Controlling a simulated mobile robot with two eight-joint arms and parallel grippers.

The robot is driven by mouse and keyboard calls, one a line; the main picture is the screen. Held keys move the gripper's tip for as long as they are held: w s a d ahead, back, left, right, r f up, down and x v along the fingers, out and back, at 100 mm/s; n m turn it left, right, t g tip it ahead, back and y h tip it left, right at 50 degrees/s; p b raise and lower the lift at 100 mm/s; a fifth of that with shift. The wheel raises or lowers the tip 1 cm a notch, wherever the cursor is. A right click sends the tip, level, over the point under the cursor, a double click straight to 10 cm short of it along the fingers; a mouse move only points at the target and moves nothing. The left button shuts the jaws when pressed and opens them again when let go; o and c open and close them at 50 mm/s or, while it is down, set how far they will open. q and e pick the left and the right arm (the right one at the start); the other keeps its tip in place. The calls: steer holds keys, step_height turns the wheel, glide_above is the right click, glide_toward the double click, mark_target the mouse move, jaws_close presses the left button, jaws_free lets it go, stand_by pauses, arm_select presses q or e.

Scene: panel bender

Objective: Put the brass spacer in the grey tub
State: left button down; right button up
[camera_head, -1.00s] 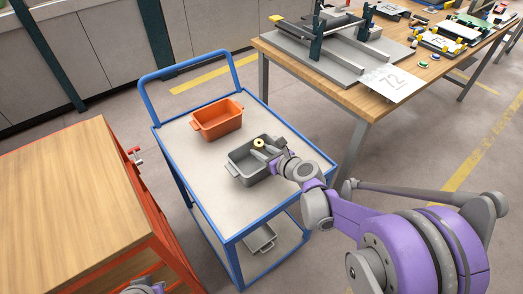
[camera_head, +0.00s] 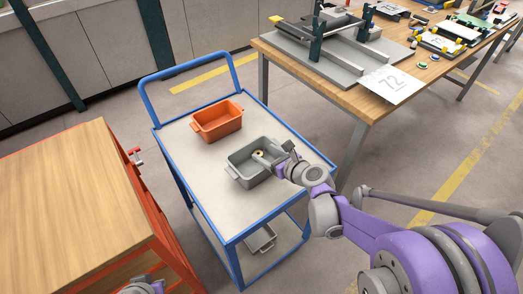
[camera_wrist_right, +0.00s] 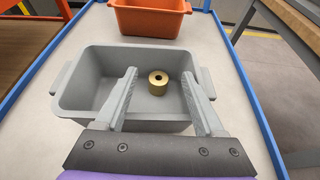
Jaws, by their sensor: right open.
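The brass spacer (camera_wrist_right: 158,82) is a short gold cylinder with a dark hole in its top. It is inside the grey tub (camera_wrist_right: 85,75), near the far wall and right of the middle in the right wrist view. It also shows small in the head view (camera_head: 260,153). My right gripper (camera_head: 268,154) is open over the tub, its two fingers reaching in on either side of the spacer, with a gap to each. The grey tub (camera_head: 238,174) stands upright on the cart. A bit of my left arm shows at the bottom edge, its fingers out of sight.
The orange tub (camera_head: 217,122) stands behind the grey tub on the blue-framed cart (camera_head: 205,190). Another grey tub (camera_head: 262,240) is on the lower shelf. A wooden bench (camera_head: 65,190) is at left, and a worktable with a fixture (camera_head: 330,45) at back right.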

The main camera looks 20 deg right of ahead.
steer(key=v, duration=0.9)
steer(key=s+a+n, duration=0.1)
steer(key=n, duration=0.1)
steer(key=s+a+f+n+g, duration=0.1)
steer(key=s+a+n, duration=0.1)
steer(key=n, duration=0.1)
steer(key=s+a+n+g+p, duration=0.1)
steer(key=n, duration=0.2)
steer(key=shift+s+a+f, duration=0.2)
steer(key=shift+s+f, duration=0.1)
steer(key=shift+f, duration=0.1)
steer(key=s+f+n+g+h, duration=0.2)
steer(key=s+n, duration=0.6)
steer(key=n, duration=0.4)
steer(key=s+d+f+n+g+h, duration=0.1)
steer(key=s+f+n+g+h, duration=0.1)
steer(key=s+n, duration=0.6)
steer(key=shift+n+g+h, duration=0.3)
steer(key=shift+n+g, duration=0.5)
steer(key=shift+n, duration=1.2)
steer(key=shift+f, duration=0.1)
steer(key=shift+c, duration=0.2)
